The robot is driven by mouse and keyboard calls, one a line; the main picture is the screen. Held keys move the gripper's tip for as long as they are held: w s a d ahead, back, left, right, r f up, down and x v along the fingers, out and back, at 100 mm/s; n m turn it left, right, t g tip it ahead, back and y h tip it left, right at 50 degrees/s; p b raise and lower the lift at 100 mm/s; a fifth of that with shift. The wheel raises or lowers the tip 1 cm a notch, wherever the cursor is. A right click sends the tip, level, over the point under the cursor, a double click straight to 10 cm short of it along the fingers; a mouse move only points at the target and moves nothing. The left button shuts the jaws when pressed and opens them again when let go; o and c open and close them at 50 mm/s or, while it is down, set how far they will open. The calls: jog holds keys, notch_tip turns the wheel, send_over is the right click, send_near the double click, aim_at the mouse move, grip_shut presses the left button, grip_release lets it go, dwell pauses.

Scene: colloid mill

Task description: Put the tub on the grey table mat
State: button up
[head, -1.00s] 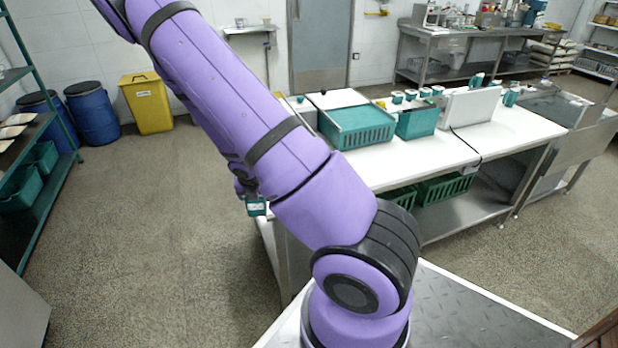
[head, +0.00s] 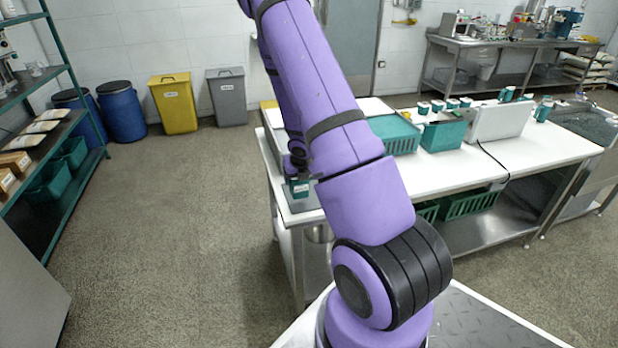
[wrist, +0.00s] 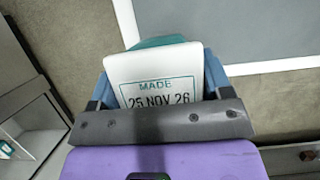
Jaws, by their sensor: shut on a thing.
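The tub (wrist: 155,68) has a white face printed "MADE 25 NOV 26" and a teal part behind it. In the head view the tub (head: 299,188) is a small teal and white shape beside my forearm, in front of the table's left end. My gripper (wrist: 158,88) is shut on the tub, with blue fingers on both sides. The grey table mat (wrist: 240,30) shows at the upper right of the wrist view, on the white table, beyond the tub. In the head view a bit of the mat (head: 304,205) shows below the tub; my arm hides part of that area.
The white table (head: 468,163) carries a teal basket (head: 394,134), a teal bin (head: 443,135) with several tubs by it, and a white case (head: 500,121). Green shelving (head: 75,105) stands left. Yellow (head: 174,103) and grey (head: 228,98) bins stand behind open floor.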

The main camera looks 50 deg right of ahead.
jog(key=shift+w+d+f, duration=0.2)
jog(key=shift+d+f, duration=0.5)
jog(key=shift+d, duration=0.35)
jog(key=shift+w+d+f, duration=0.15)
jog(key=shift+d+f, duration=0.5)
jog(key=shift+d, duration=0.35)
jog(key=shift+w+d+f, duration=0.2)
jog(key=shift+d+f, duration=0.5)
jog(key=shift+d, duration=0.35)
jog(key=o, duration=1.2)
jog(key=shift+f, duration=0.1)
